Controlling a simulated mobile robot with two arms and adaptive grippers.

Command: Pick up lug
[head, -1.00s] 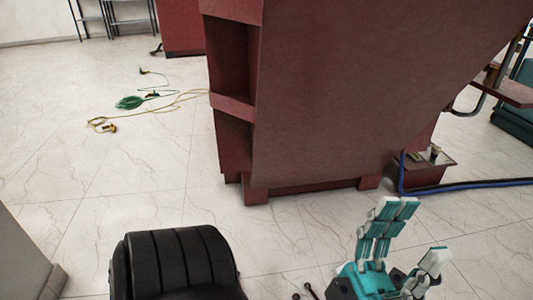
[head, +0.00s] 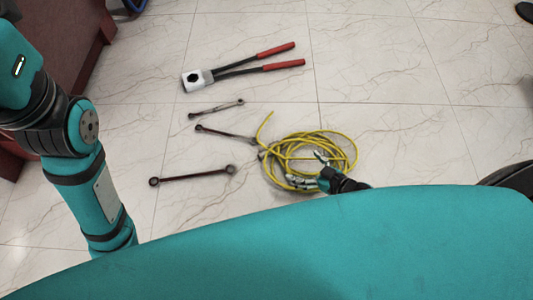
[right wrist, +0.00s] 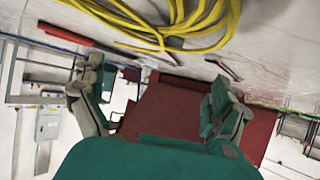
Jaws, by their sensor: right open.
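My right gripper (head: 303,168) is small in the head view, low over the right part of a coiled yellow cable (head: 345,140). In the right wrist view the gripper (right wrist: 156,88) is open, its two fingers wide apart with nothing between them. The yellow cable (right wrist: 170,28) crosses the top of that view, beyond the fingers. I cannot make out a lug clearly; a small grey bit shows at the cable's left side in the head view. My left arm (head: 95,185) comes in at the left, and its gripper is out of sight.
A crimping tool (head: 197,79) with red handles lies on the pale tiled floor. Wrenches (head: 192,177) lie left of the cable. A dark red cabinet (head: 75,35) stands at the upper left. The upper right floor is mostly clear.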

